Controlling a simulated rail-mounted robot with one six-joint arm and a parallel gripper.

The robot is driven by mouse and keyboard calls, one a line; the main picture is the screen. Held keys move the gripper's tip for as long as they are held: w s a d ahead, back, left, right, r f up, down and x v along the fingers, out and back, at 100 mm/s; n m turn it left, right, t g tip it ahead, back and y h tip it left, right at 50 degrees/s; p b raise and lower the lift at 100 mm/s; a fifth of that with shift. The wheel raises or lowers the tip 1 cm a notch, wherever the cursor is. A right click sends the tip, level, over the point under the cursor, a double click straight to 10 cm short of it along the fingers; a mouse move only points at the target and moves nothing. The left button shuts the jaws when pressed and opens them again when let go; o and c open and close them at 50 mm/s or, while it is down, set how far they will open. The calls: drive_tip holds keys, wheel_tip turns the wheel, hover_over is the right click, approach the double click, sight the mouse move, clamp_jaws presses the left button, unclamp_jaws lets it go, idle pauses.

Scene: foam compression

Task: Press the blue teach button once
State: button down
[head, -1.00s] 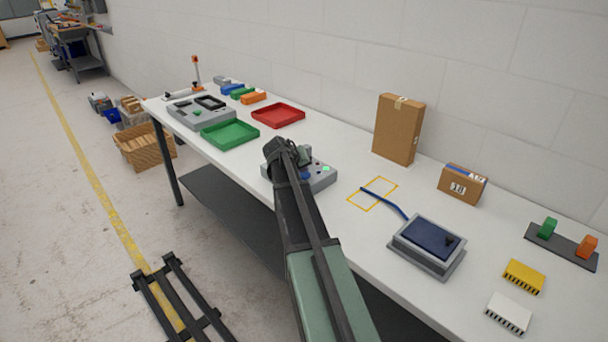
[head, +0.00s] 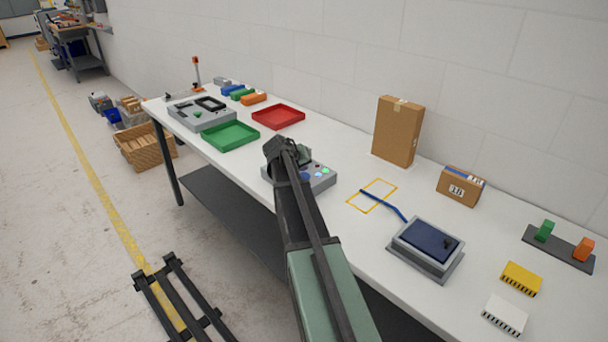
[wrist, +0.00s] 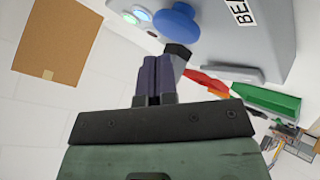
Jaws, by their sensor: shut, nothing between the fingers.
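The grey control box (head: 322,184) stands near the front edge of the bench, partly covered by my arm. Its round blue button (head: 305,177) shows just beside my gripper (head: 304,157). In the wrist view the blue button (wrist: 177,20) is a wide domed cap at the top. My gripper (wrist: 152,62) is shut and empty, its two dark fingers together. The fingertips appear just below the button in that picture, with a visible gap.
A green tray (head: 230,136) and a red tray (head: 279,117) lie left of and behind the box. A tall cardboard box (head: 397,131) stands at the wall. A blue-topped grey device (head: 427,246) with a cable is to the right. A yellow outlined square (head: 366,205) is mostly bare.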

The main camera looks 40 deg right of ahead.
wheel_tip(320, 180, up, 5)
drive_tip(key=p, duration=0.5)
drive_tip(key=shift+r, duration=0.1)
idle(0.6)
drive_tip(key=shift+g+y, duration=0.6)
drive_tip(key=shift+y, duration=0.3)
drive_tip(key=s+a+f, duration=0.1)
drive_tip(key=s, duration=0.1)
drive_tip(key=s+a+f, duration=0.1)
drive_tip(key=s+a, duration=0.1)
drive_tip(key=shift+a+f, duration=0.15)
drive_tip(key=shift+a, duration=0.15)
drive_tip(key=s+a+f+n+y, duration=0.1)
drive_tip(key=s+a, duration=0.4)
drive_tip(key=a, duration=0.7)
drive_tip(key=s+a+f+n+g+y, duration=0.1)
drive_tip(key=s+a, duration=0.5)
drive_tip(key=a, duration=0.6)
drive_tip(key=s+a+f+n+y, duration=0.1)
drive_tip(key=s+a+n+y, duration=0.2)
drive_tip(key=a, duration=0.9)
drive_tip(key=s+y, duration=0.2)
drive_tip(key=s, duration=0.1)
drive_tip(key=shift+a+n, duration=0.3)
drive_tip(key=shift+a, duration=0.1)
